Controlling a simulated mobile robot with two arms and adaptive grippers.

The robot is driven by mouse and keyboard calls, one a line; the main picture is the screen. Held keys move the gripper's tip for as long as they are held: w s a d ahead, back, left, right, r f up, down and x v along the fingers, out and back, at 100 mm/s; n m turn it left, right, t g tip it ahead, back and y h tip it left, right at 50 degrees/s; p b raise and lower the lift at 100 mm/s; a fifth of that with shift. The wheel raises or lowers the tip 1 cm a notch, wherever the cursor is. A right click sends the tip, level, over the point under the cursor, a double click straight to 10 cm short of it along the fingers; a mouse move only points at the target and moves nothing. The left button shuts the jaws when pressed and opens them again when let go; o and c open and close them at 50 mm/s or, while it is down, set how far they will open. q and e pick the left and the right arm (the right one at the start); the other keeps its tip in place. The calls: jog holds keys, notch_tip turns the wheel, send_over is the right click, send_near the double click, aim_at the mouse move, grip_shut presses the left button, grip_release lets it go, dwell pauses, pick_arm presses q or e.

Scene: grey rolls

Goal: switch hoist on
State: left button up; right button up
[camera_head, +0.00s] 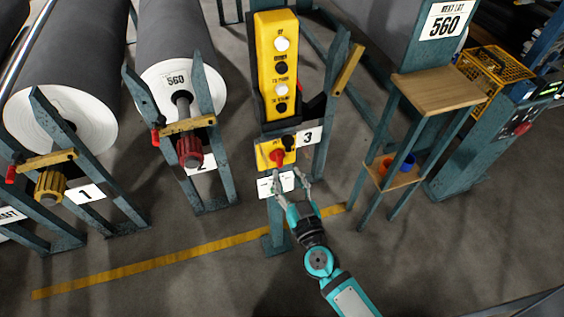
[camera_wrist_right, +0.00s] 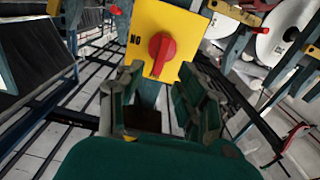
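A small yellow switch box (camera_head: 266,147) with a red rotary knob (camera_head: 277,156) is mounted on a teal post, beside a "3" sign. In the right wrist view the red knob (camera_wrist_right: 160,54) stands tilted on the yellow face (camera_wrist_right: 180,28), with letters like "NO" beside it. Above the box in the head view hangs a yellow pendant (camera_head: 279,68) with white and black buttons. My right gripper (camera_head: 290,175) is open and empty, just below and in front of the knob. In the wrist view its fingers (camera_wrist_right: 158,95) are apart, not around the knob. My left gripper is not in view.
Large grey rolls (camera_head: 88,45) on teal stands are at left, with signs 1 and 2. A wooden-topped stand (camera_head: 438,90) and a yellow basket (camera_head: 492,75) are at right. The floor near the yellow line (camera_head: 180,257) is clear.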

aim_at(281, 161)
jog(key=x, duration=0.5)
grip_shut()
